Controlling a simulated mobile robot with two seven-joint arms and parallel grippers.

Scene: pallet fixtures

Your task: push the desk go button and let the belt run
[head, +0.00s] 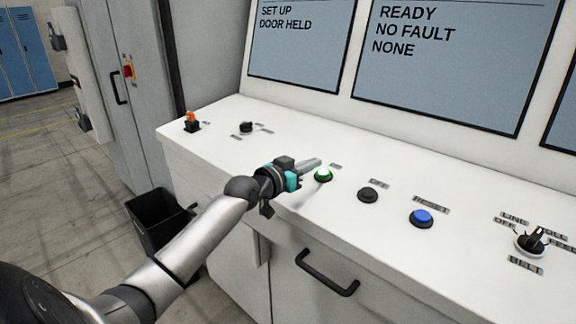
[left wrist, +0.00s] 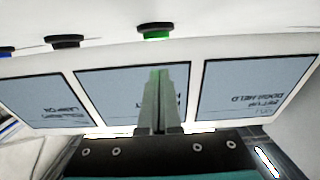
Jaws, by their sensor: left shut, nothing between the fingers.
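The green button (head: 323,175), bright green in a dark collar, sits on the white sloping desk (head: 290,215); its small label is too small to read. It also shows at the top of the left wrist view (left wrist: 156,31), which looks upside down. My left gripper (head: 318,163) is shut and empty, its fingers just beside and behind the green button in the head view. In the wrist view the fingertips (left wrist: 160,70) point toward the button with a visible gap. I cannot tell their exact height above the desk. My right gripper is not in view.
Right of the green button are a black button (head: 368,194), a blue RESET button (head: 421,218) and a BELT selector (head: 530,240). Screens (head: 440,75) stand behind. A black bin (head: 158,218) stands on the floor.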

